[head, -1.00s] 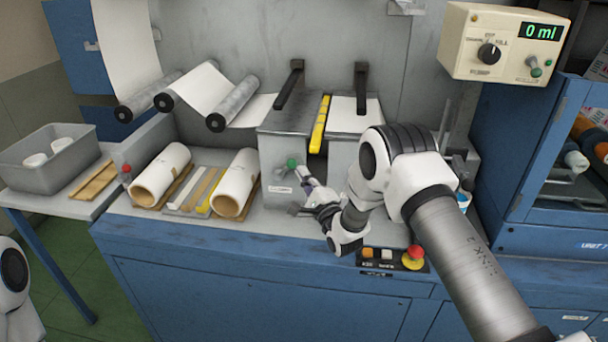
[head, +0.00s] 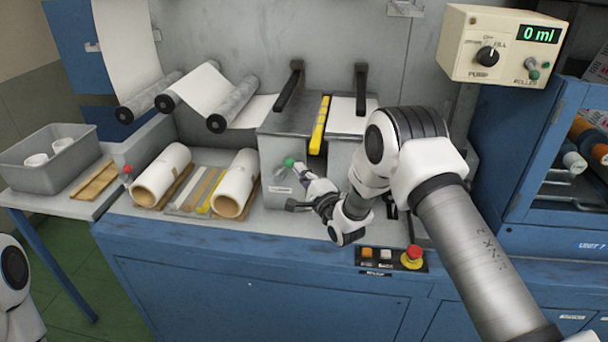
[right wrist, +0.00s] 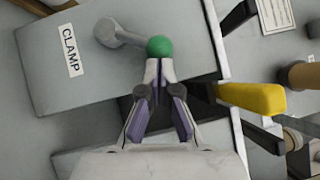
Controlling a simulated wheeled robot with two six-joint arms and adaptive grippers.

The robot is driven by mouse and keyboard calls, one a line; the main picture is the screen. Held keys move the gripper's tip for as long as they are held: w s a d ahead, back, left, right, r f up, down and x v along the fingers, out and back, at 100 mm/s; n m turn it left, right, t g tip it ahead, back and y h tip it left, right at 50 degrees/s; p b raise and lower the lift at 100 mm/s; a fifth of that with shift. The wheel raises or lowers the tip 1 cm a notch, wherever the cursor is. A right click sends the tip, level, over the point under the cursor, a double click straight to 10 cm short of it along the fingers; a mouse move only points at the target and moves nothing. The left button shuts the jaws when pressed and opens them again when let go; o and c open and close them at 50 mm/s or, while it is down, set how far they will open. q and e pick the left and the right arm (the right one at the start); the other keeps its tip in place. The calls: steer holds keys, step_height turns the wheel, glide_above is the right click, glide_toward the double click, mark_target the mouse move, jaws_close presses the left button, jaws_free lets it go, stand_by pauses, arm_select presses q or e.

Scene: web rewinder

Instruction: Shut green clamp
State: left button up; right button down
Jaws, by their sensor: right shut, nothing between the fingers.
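The green clamp knob (head: 289,162) sits at the end of a short grey lever on the front of a grey block labelled CLAMP (right wrist: 70,50). The knob also shows in the right wrist view (right wrist: 159,46), with its lever (right wrist: 118,34) running left from it. My right gripper (head: 304,173) is shut and empty, its tips at the knob's near side. In the right wrist view its fingertips (right wrist: 159,68) meet just below the knob and seem to touch it, but I cannot be sure of contact. My left gripper is out of view.
Two black bars (head: 361,90) stand above the grey blocks, with a yellow strip (head: 320,124) between them. Paper rolls (head: 236,180) lie to the left. A red stop button (head: 414,252) is on the front panel below my right arm. A grey bin (head: 70,160) stands far left.

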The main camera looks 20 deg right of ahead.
mark_target(289, 159)
steer(key=shift+w+a+r+n+g+p, duration=0.2)
steer(key=shift+a+r+n+g, duration=0.15)
steer(key=shift+r+n, duration=0.15)
steer(key=shift+w+a+r+n+g+p, duration=0.1)
steer(key=shift+a+r+n+g+p, duration=0.1)
steer(key=shift+r+n+g, duration=0.25)
steer(key=shift+w+a+r+n+g, duration=0.25)
steer(key=shift+a+n+g, duration=0.15)
steer(key=shift+n, duration=0.25)
steer(key=shift+w+a+r+b, duration=0.3)
steer(key=shift+a+b, duration=0.1)
steer(key=shift+a, duration=0.15)
steer(key=shift+w+a+r+b, duration=0.15)
steer(key=shift+w+a+b, duration=0.15)
steer(key=shift+a+b, duration=0.15)
steer(key=shift+w+a+r, duration=0.25)
steer(key=shift+w+a, duration=0.05)
steer(key=shift+a, duration=0.25)
steer(key=shift+w+a+r+n+g, duration=0.2)
steer(key=shift+a+r+n+g, duration=0.1)
steer(key=shift+n, duration=0.1)
steer(key=shift+w+a+n+g+h+p, duration=0.15)
steer(key=shift+a+n+g+h+p, duration=0.15)
steer(key=shift+n+g+h, duration=0.15)
steer(key=shift+w+a+f+n+g+h, duration=0.15)
steer(key=shift+a+n+g+h, duration=0.2)
steer(key=shift+a+n+g, duration=0.15)
steer(key=shift+w+a+f, duration=0.25)
steer(key=shift+w+a, duration=0.05)
